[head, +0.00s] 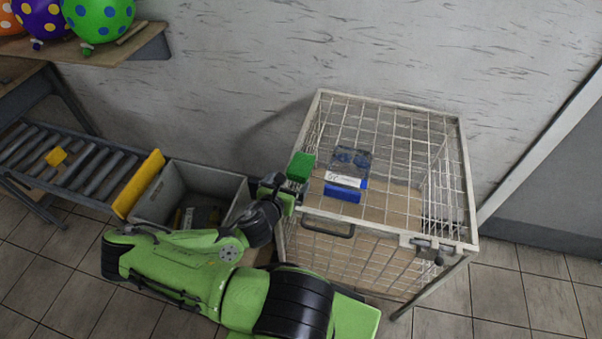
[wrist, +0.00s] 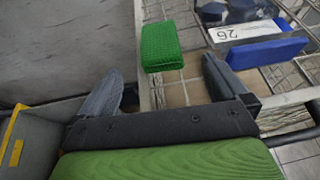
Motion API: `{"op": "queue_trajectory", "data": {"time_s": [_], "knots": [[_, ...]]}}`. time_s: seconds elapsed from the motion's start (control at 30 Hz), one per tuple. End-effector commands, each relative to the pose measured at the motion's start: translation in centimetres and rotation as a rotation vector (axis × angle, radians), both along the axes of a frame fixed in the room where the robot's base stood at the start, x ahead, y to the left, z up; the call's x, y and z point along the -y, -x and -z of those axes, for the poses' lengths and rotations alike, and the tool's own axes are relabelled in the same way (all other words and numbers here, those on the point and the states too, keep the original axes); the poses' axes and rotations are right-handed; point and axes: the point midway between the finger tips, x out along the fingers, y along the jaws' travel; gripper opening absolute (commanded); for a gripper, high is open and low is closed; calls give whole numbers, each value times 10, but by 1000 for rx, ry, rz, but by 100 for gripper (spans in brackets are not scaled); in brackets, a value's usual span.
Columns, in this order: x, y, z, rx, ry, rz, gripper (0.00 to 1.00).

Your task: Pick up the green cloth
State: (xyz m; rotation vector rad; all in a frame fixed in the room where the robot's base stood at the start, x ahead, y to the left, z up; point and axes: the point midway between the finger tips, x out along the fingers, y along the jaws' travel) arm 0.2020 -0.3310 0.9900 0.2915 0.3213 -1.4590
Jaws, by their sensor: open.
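The green cloth (head: 300,167) is a small folded block with a textured surface. It lies at the left edge of the wire cage's top. In the wrist view the cloth (wrist: 161,46) is ahead of my gripper (wrist: 160,88), roughly in line with the space between the two fingers. The fingers are apart and nothing is between them. In the head view my gripper (head: 284,190) is at the cage's left front corner, just in front of the cloth, and my wrist partly hides it.
The wire cage (head: 410,137) has a handle and a latch. A blue item (head: 342,193) and a labelled packet (head: 347,166) lie right of the cloth. A grey bin (head: 183,175) stands left, beside a roller conveyor (head: 85,168). Balloons (head: 98,18) sit on a shelf at upper left.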

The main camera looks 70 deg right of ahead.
Motion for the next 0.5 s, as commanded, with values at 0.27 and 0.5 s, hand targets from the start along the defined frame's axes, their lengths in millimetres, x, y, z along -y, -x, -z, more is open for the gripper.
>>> {"op": "queue_trajectory", "data": {"time_s": [0.27, 0.5], "knots": [[17, -1, 22, 7, -16, 12, 100], [32, -1, 18, 10, 4, 7, 100]]}}
